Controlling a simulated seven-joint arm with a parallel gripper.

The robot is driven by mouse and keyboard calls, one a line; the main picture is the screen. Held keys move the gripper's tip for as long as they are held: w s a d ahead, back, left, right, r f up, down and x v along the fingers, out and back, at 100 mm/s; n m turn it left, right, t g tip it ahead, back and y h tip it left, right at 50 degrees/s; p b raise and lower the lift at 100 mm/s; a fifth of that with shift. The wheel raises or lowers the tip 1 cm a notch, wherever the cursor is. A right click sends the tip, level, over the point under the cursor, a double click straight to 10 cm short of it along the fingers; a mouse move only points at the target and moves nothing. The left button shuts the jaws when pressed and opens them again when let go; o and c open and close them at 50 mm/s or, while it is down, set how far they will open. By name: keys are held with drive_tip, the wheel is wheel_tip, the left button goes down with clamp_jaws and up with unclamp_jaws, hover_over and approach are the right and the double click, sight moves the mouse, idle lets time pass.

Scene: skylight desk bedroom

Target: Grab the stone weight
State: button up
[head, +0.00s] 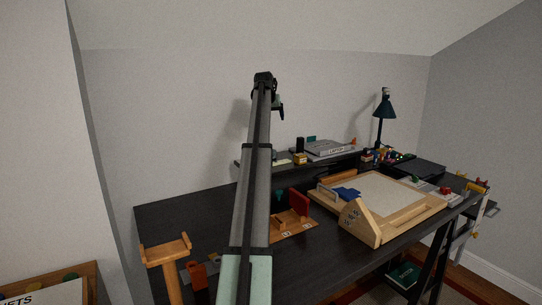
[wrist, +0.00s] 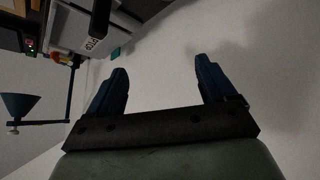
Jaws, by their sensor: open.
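I cannot pick out the stone weight with certainty in either view; the things on the desk are small, and my arm hides part of it. My gripper (head: 279,108) is at the far end of my raised arm, in front of the back wall and above the shelf. In the wrist view my gripper (wrist: 161,64) shows two blue fingers wide apart. Nothing is between them except the pale wall behind.
The dark desk (head: 170,222) holds a wooden drawing board (head: 385,192), a red-and-wood holder (head: 294,217) and a grey box (head: 330,149) on the rear shelf. A blue lamp (head: 384,108) stands right; it also shows in the wrist view (wrist: 20,104). A wooden stand (head: 166,252) is front left.

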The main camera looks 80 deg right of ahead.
drive_tip(key=d+f+y, duration=0.1)
drive_tip(key=f, duration=0.4)
drive_tip(key=w+d+f+m+y, duration=0.1)
drive_tip(key=f, duration=0.5)
drive_tip(key=d+f+m+y, duration=0.1)
drive_tip(key=d+f, duration=0.1)
drive_tip(key=f, duration=0.3)
drive_tip(key=shift+w+f, duration=0.2)
drive_tip(key=shift+f, duration=0.2)
drive_tip(key=c, duration=1.3)
drive_tip(key=shift+r, duration=0.1)
